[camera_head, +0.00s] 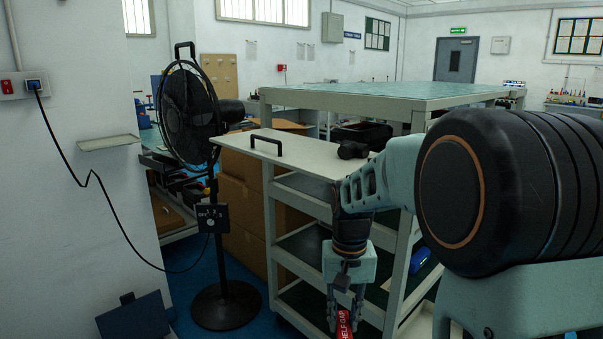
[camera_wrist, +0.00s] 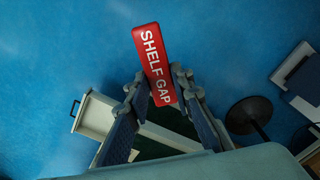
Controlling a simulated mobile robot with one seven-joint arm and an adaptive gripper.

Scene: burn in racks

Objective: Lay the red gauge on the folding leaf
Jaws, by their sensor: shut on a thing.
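The red gauge, a flat red bar lettered "SHELF GAP", hangs in my gripper in the head view (camera_head: 344,325), cut off by the bottom edge. It shows whole in the wrist view (camera_wrist: 152,58), sticking out past the fingertips. My gripper (camera_head: 345,308) points down and is shut on the gauge's near end; it also shows in the wrist view (camera_wrist: 161,88). The folding leaf (camera_head: 305,152) appears to be the pale flat panel with a black handle on the rack's left side. It lies level, higher than my gripper and to its left. A pale panel edge with a dark handle shows in the wrist view (camera_wrist: 97,116).
A small black object (camera_head: 352,149) sits at the leaf's right end. The rack (camera_head: 270,230) has several shelves beside my gripper. A black fan (camera_head: 212,200) stands to the left with a cable to the wall. Cardboard boxes (camera_head: 240,195) stand behind. Blue floor is open in the wrist view.

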